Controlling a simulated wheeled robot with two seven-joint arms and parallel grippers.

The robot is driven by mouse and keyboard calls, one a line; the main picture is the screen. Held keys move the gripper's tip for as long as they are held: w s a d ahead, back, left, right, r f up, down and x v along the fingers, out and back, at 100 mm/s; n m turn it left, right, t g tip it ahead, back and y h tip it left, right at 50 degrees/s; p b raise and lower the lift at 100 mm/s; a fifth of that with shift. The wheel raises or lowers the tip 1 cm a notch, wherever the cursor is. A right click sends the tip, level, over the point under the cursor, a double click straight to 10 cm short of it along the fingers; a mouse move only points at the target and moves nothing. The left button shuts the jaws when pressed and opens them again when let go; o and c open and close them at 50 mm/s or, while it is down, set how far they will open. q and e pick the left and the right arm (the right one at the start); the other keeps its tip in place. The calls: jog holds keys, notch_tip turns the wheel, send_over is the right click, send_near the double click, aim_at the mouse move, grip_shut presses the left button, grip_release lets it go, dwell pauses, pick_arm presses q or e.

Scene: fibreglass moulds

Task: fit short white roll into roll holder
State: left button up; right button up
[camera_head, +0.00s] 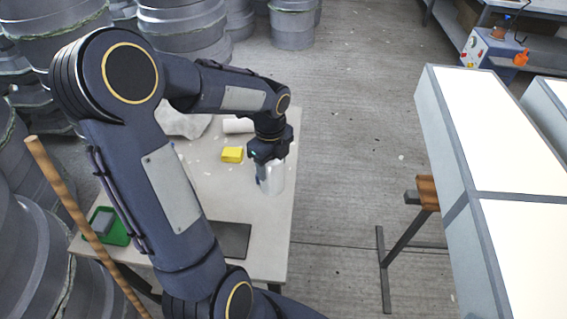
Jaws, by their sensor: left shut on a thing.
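My left gripper (268,160) points down over the right edge of the table (268,220). It is shut on a white roll (274,180), which is upright in its jaws and looks short. I cannot tell whether the roll touches the table. Another white roll (238,126) lies on its side at the back of the table, partly hidden by my arm. I cannot make out a roll holder. My right gripper is out of view.
A yellow block (232,154) lies left of the held roll. A dark flat pad (232,240) and a green tray (112,232) are nearer the front. A wooden pole (75,210) stands at left. Grey moulds crowd the left and back.

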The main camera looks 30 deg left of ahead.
pick_arm(q)
jog(key=w+a+f+b, duration=0.7)
jog(key=w+a+f, duration=0.2)
jog(key=w+f, duration=0.2)
notch_tip(320, 180, down, 2)
jog(key=shift+a+f, duration=0.2)
jog(key=shift+f, duration=0.05)
jog(key=o, duration=1.1)
jog(key=shift+w+r, duration=0.1)
